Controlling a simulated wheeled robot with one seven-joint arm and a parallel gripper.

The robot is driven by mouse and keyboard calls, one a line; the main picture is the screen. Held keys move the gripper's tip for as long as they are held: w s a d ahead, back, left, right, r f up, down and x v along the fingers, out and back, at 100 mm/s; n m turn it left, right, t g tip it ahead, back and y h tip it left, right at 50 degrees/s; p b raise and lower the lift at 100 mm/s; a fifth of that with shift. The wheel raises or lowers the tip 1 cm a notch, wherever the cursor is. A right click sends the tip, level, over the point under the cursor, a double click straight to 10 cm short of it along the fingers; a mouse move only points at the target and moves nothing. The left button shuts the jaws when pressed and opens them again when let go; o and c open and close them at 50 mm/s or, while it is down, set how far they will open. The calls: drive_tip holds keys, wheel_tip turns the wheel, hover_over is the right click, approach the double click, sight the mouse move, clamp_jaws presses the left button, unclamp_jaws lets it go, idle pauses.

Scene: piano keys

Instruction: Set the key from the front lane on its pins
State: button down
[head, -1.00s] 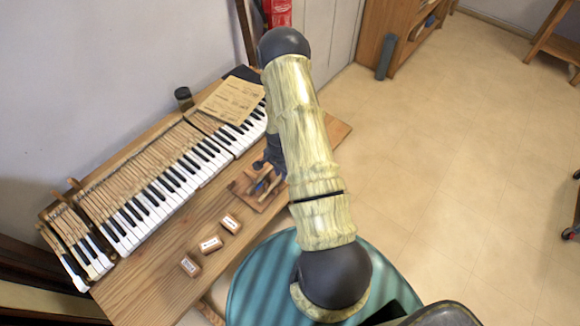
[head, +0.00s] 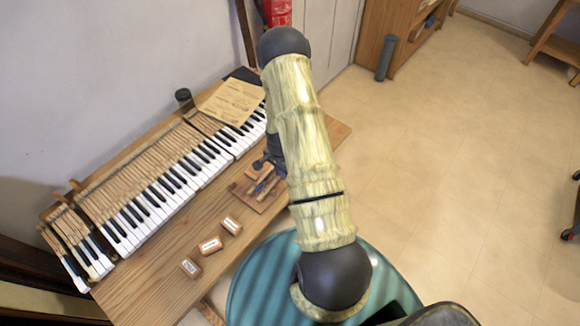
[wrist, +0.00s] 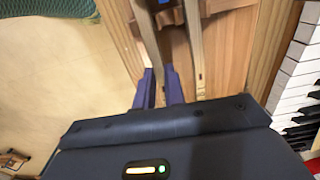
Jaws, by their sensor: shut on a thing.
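In the wrist view the two purple fingers of my gripper (wrist: 160,76) are shut on a long, narrow wooden key (wrist: 147,35). The key runs away from the fingers toward the top of the picture; its held end is partly hidden. A second long wooden strip (wrist: 195,45) shows to its right, apart from the fingers. In the head view my gripper (head: 262,163) is a dark shape just left of my arm, above the wooden tray (head: 246,199). The held key cannot be made out there. The keyboard (head: 165,198) lies left of the tray; its pins cannot be made out.
Several small labelled wooden blocks (head: 210,245) stand on the bench (head: 150,285) in front of the keyboard. A paper sheet (head: 232,101) lies over the keyboard's far end. A dark round container (head: 183,96) stands behind it. Bare bench top lies between blocks and keys.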

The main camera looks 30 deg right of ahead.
drive_tip(key=shift+r+p, duration=0.6)
drive_tip(key=shift+r, duration=0.6)
drive_tip(key=shift+r+p, duration=1.6)
drive_tip(key=shift+r, duration=0.9)
drive_tip(key=shift+w+a+f+n, duration=0.1)
drive_tip(key=shift+a+n, duration=0.15)
drive_tip(key=shift+n, duration=0.05)
drive_tip(key=w+a+n+b, duration=0.1)
drive_tip(key=a+n+b, duration=0.3)
drive_tip(key=a+n, duration=0.8)
drive_tip(key=shift+w+a+f+n, duration=0.35)
drive_tip(key=shift+n, duration=0.45)
